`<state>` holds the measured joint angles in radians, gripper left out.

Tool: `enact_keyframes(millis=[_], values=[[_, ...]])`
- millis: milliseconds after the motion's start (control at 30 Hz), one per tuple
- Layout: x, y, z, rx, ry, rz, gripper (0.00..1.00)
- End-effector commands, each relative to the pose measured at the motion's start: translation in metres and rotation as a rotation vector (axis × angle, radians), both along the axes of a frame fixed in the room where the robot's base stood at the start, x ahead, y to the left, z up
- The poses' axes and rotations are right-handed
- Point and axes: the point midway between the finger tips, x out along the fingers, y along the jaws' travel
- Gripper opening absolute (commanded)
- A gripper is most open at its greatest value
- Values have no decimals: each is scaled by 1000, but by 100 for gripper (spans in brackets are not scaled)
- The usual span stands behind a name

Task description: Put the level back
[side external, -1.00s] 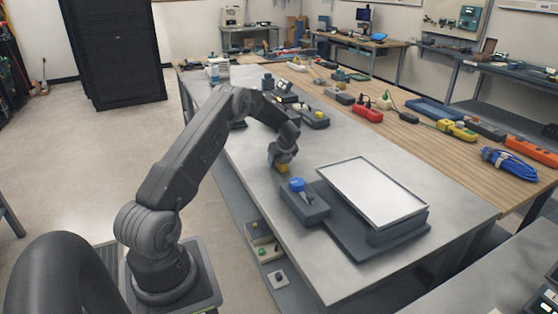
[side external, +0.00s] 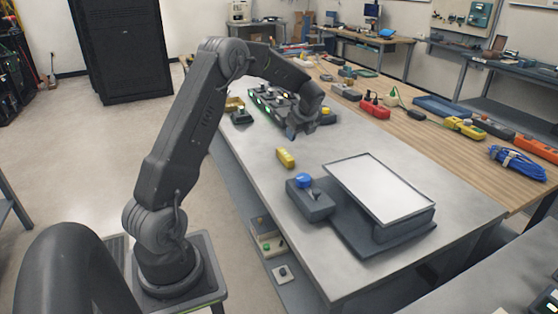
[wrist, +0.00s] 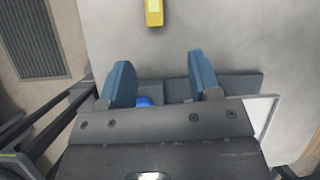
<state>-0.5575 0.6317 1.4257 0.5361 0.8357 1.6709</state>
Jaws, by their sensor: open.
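A dark box with a blue knob (side external: 303,181) stands beside a white-topped panel on a dark base (side external: 380,188). Dark devices (side external: 275,104) stand behind my gripper. Tools and a blue cable coil (side external: 517,163) lie on the wooden bench. Grey bench around the level is clear.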

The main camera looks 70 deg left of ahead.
Motion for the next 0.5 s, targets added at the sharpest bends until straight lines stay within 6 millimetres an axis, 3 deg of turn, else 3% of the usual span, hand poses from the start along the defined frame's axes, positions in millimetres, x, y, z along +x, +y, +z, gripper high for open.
enact_keyframes(millis=[33, 200, 367, 500], values=[[-1, -24, 23, -12, -64, 45, 57], [-24, -115, 86, -118, -293, 278, 57], [-67, -195, 125, -257, -476, 511, 57], [-117, -257, 144, -404, -603, 720, 57]])
